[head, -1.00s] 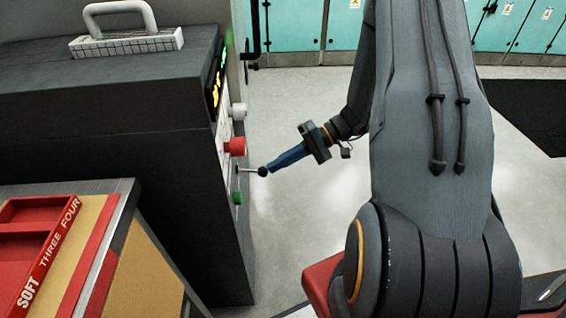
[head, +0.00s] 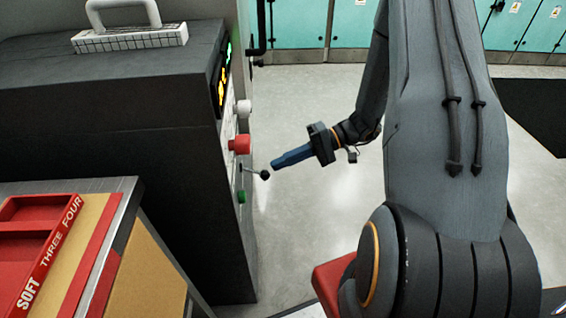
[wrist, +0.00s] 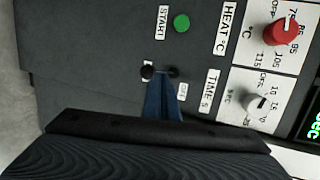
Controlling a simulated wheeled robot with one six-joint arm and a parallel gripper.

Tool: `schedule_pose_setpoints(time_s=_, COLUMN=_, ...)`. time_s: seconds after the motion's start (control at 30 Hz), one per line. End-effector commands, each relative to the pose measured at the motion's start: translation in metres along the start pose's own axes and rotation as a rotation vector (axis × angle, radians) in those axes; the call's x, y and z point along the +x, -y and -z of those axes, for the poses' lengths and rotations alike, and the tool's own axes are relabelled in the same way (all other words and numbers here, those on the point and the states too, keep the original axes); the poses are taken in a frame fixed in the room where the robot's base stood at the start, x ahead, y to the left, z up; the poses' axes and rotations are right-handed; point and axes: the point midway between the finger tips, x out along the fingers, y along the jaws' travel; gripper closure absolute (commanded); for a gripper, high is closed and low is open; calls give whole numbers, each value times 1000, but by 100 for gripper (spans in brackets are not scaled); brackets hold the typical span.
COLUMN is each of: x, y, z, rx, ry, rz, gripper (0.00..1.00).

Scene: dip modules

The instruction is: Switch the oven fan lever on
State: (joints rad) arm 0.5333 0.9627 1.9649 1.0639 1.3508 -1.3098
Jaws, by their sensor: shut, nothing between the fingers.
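The oven fan lever (head: 264,174) is a thin metal rod with a black ball end. It sticks out from the oven's control panel between the red knob and the green button, tilted a little down. In the wrist view its black ball (wrist: 147,72) lies over a mostly hidden small label, on the side away from the "OFF" label (wrist: 183,90). My gripper (head: 274,164) has blue fingers, shut and empty. In the head view the tips are just above and right of the ball, with a small gap. The fingers (wrist: 165,90) hide part of the panel in the wrist view.
The panel carries a red knob (head: 239,145), a white knob (head: 243,107) and a green button (head: 241,197). The dark oven (head: 110,130) fills the left. A bench with a red tray (head: 40,245) stands in front of it. The floor right of the oven is open.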

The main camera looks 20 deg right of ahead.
Motion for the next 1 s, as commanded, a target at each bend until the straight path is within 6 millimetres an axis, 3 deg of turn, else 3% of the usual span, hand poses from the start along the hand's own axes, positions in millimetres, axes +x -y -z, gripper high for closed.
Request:
schedule_pose_setpoints(time_s=0.37, x=-9, y=-1, z=1, rx=-2, ry=0, rz=0, gripper=100)
schedule_pose_setpoints(time_s=0.57, x=-42, y=-4, z=2, rx=-5, ry=8, rz=-1, gripper=100)
schedule_pose_setpoints(time_s=0.8, x=-94, y=-10, z=2, rx=-5, ry=8, rz=-1, gripper=100)
schedule_pose_setpoints(time_s=1.0, x=-122, y=-13, z=3, rx=-5, ry=9, rz=-1, gripper=100)
